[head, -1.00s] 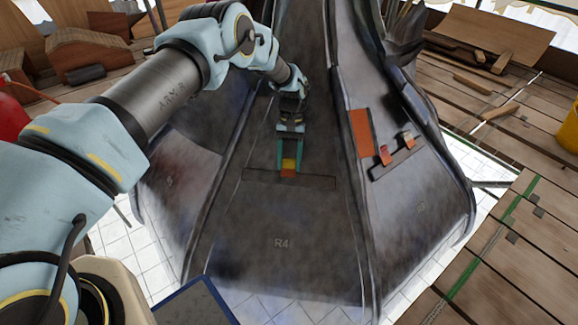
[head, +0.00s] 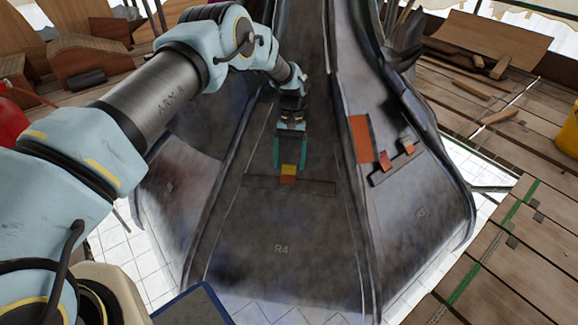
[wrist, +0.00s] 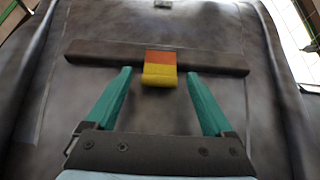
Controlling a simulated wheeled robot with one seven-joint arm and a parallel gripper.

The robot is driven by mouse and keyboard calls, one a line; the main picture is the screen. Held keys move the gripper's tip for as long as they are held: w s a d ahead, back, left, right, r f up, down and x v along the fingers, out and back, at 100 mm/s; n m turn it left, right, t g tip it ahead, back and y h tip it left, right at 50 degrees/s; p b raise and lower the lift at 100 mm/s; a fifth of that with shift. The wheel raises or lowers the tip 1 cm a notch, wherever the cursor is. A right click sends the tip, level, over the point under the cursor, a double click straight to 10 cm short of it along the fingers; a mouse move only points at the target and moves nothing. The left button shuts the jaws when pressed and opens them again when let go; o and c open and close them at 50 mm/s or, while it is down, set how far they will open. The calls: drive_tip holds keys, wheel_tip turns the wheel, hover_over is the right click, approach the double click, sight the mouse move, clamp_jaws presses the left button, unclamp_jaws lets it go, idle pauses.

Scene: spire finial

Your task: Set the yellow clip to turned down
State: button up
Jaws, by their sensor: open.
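The yellow clip (head: 288,170) sits at the middle of a dark bar (head: 317,187) on the sloping dark panel marked R4. Its yellow part lies on the up-slope side, joined to an orange strip (head: 288,180) on the bar. In the wrist view the yellow clip (wrist: 160,77) looks curled toward my gripper. My gripper (head: 291,166) has two teal fingers spread apart, just up-slope of the clip. In the wrist view my gripper (wrist: 158,72) has a fingertip on either side of the clip, with gaps and no visible contact.
The right panel carries an orange plate (head: 361,138) and a second dark bar (head: 396,162) with red clips. Raised ribs edge the R4 panel. Wooden planks (head: 490,245) lie at the right. The panel below the bar is clear.

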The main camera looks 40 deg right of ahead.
drive_tip(key=v, duration=0.8)
drive_tip(key=shift+p, duration=0.3)
drive_tip(key=shift+r, duration=0.2)
